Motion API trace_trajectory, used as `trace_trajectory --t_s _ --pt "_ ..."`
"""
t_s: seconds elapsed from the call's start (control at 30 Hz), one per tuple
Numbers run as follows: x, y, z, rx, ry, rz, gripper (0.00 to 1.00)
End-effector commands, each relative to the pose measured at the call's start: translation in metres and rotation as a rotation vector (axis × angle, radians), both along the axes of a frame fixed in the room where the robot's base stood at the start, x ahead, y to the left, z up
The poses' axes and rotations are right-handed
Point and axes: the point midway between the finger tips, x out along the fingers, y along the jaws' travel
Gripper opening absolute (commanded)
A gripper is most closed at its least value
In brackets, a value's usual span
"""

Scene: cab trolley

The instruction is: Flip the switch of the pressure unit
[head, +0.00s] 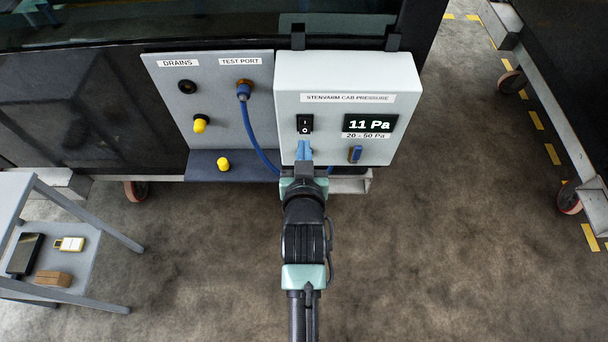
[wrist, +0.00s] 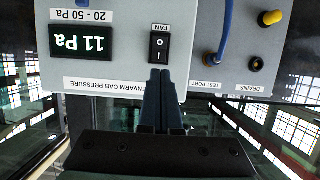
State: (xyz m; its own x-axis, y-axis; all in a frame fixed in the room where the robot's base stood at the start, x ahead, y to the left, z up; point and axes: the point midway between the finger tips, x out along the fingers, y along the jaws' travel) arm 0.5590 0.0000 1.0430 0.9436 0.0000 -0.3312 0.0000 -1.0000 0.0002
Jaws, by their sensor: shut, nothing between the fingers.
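The pressure unit (head: 350,75) is a pale grey box labelled "STENVARM CAB PRESSURE", hung by two black hooks. Its black rocker switch (head: 304,124) is on the lower left of the front, marked I at the top and O below. The display (head: 370,123) reads 11 Pa above a "20 - 50 Pa" label. My gripper (head: 303,150) is shut and empty, its blue fingertips just below the switch in the head view. In the wrist view, upside down, the switch (wrist: 159,47) labelled FAN lies just beyond the fingertips (wrist: 160,75). I cannot tell whether they touch it.
A panel left of the unit holds a test port (head: 243,91) with a blue hose (head: 256,140), and drains, one with a yellow cap (head: 200,124). Another yellow cap (head: 223,164) is on the ledge below. A grey cart (head: 75,255) stands at lower left.

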Motion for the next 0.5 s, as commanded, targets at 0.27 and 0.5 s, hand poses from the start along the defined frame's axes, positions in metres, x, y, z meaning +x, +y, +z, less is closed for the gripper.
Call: trace_trajectory --t_s 0.27,0.5 --pt "-0.044 0.000 0.016 0.000 0.001 0.000 0.00" --pt "-0.065 0.000 0.025 0.000 0.001 0.000 0.00"
